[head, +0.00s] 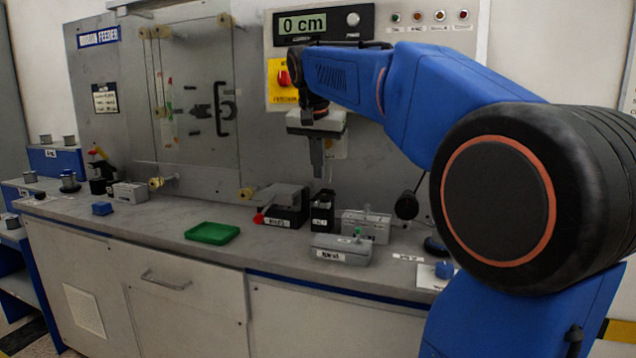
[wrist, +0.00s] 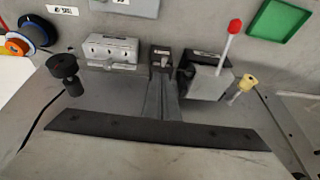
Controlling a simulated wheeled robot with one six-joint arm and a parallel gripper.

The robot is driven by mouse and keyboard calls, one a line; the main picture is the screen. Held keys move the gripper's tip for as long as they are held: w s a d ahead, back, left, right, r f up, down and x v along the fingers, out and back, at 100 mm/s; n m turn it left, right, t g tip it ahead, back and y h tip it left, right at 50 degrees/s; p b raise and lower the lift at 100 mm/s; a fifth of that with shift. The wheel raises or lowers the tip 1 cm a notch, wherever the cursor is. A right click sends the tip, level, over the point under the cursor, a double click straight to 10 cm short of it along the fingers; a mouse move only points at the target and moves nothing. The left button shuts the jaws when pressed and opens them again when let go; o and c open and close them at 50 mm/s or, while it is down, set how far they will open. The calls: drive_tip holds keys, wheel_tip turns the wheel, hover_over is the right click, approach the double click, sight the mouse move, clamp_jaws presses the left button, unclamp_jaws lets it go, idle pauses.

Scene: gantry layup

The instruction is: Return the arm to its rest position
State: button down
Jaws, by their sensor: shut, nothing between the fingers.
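My arm is blue with a large black joint at the right of the head view. It reaches left across the bench, and my gripper (head: 317,172) hangs pointing down above the small black holder (head: 322,210). The gripper is shut and empty. In the wrist view the closed fingers (wrist: 160,85) point toward the same black holder (wrist: 163,60). I cannot tell whether the fingertips touch it.
A lever device with a red knob (head: 283,205) stands left of the holder, a white-labelled box (head: 366,226) right of it. A grey box (head: 341,249) and green tray (head: 212,233) lie in front. The feeder panel (head: 190,110) and display panel (head: 400,30) stand behind.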

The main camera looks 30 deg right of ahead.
drive_tip(key=v, duration=0.7)
drive_tip(key=shift+a, duration=0.15)
drive_tip(key=s+a+f+n+y, duration=0.1)
drive_tip(key=s+a+f+n, duration=0.2)
drive_tip(key=s+f, duration=0.5)
drive_tip(key=s+a+f+n+t+y, duration=0.1)
drive_tip(key=s+a+f+n, duration=0.2)
drive_tip(key=f, duration=1.4)
drive_tip(key=s+a+f+n+y, duration=0.1)
drive_tip(key=s+a+f+n, duration=0.3)
drive_tip(key=s+f, duration=0.8)
drive_tip(key=s+a, duration=0.2)
drive_tip(key=shift+a+f+t, duration=0.2)
drive_tip(key=shift+a+t, duration=0.1)
drive_tip(key=shift+a, duration=0.1)
drive_tip(key=shift+s, duration=0.1)
